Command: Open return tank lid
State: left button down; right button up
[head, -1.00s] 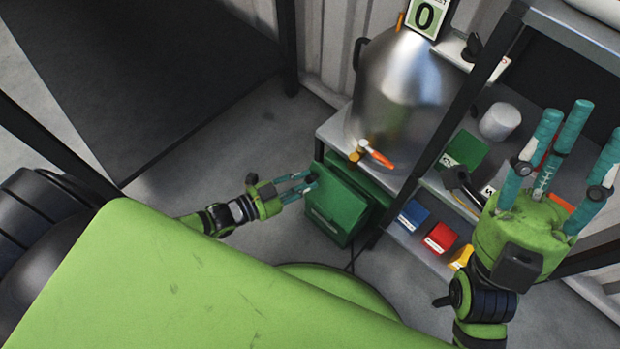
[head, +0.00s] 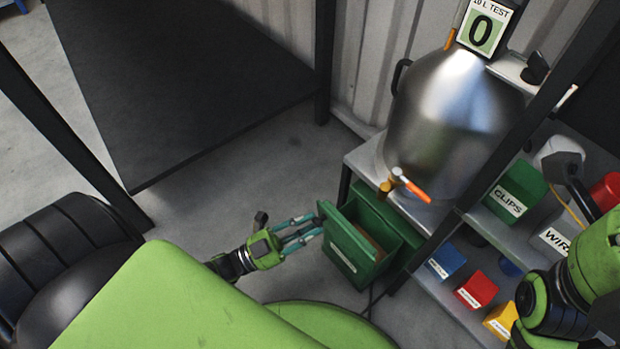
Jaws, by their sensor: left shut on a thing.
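The return tank appears to be the green box (head: 347,262) on the floor beside the shelf. Its top now shows an opening with a brownish inside. A green panel, apparently the lid (head: 346,232), stands on the side nearest my left gripper. My left gripper (head: 309,228) comes in from the left and is shut at the left edge of this panel; its fingertips partly merge with the green there. The exact grip point is too small to make out. My right arm is at the right edge, with its fingers outside the picture.
A steel drum (head: 450,120) with an orange-handled tap (head: 410,186) stands on the shelf above the box. The rack holds a green CLIPS bin (head: 516,190) and blue (head: 446,261), red (head: 477,290) and yellow (head: 501,318) bins. Grey floor lies between.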

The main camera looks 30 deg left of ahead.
pick_arm(q)
jog(key=shift+s+d+f, duration=0.2)
jog(key=shift+s+f, duration=0.05)
jog(key=shift+s, duration=0.05)
jog(key=c, duration=1)
grip_release()
jog(key=shift+w+a, duration=0.1)
jog(key=shift+r, duration=0.1)
jog(key=v, duration=1.2)
jog(key=shift+a, duration=0.1)
